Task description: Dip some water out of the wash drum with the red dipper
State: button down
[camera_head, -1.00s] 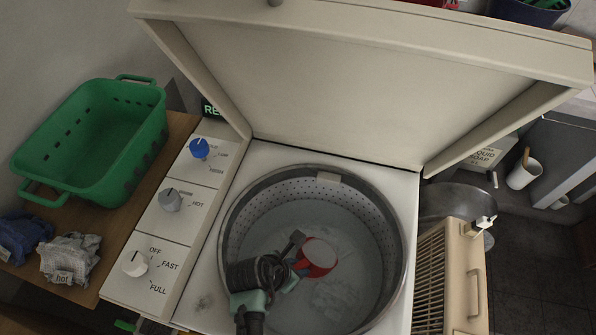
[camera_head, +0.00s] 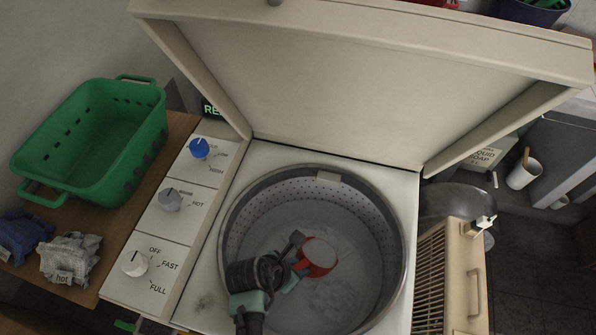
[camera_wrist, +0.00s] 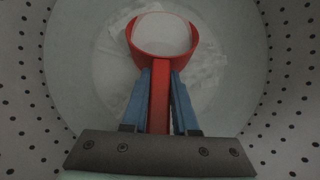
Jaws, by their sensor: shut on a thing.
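The wash drum (camera_head: 385,215) is a round tub with perforated metal walls, open under a raised lid. Greyish water (camera_head: 350,225) with pale patches lies in it. My gripper (camera_head: 297,268) is inside the drum and shut on the handle of the red dipper (camera_head: 332,266). In the wrist view the blue fingers (camera_wrist: 160,88) sit on both sides of the red handle, and the dipper's round cup (camera_wrist: 133,42) points ahead, its inside pale. I cannot tell whether the cup is in the water or just above it, nor what it holds.
The raised lid (camera_head: 350,85) stands behind the drum. A control panel with a blue knob (camera_head: 199,148) and two other knobs is to the left. A green basket (camera_head: 95,140) and cloths (camera_head: 70,257) lie further left. A beige slatted box (camera_head: 455,270) stands to the right.

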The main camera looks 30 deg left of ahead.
jog(key=shift+s+a+f, duration=0.1)
jog(key=shift+s+f, duration=0.05)
jog(key=shift+f, duration=0.15)
jog(key=shift+s+f+t+b, duration=0.1)
jog(key=shift+f+t+b, duration=0.2)
jog(key=shift+t, duration=0.2)
jog(key=shift+s+f+t, duration=0.15)
jog(key=shift+f+t, duration=0.1)
jog(key=shift+t, duration=0.05)
jog(key=shift+b, duration=0.3)
dwell(0.5)
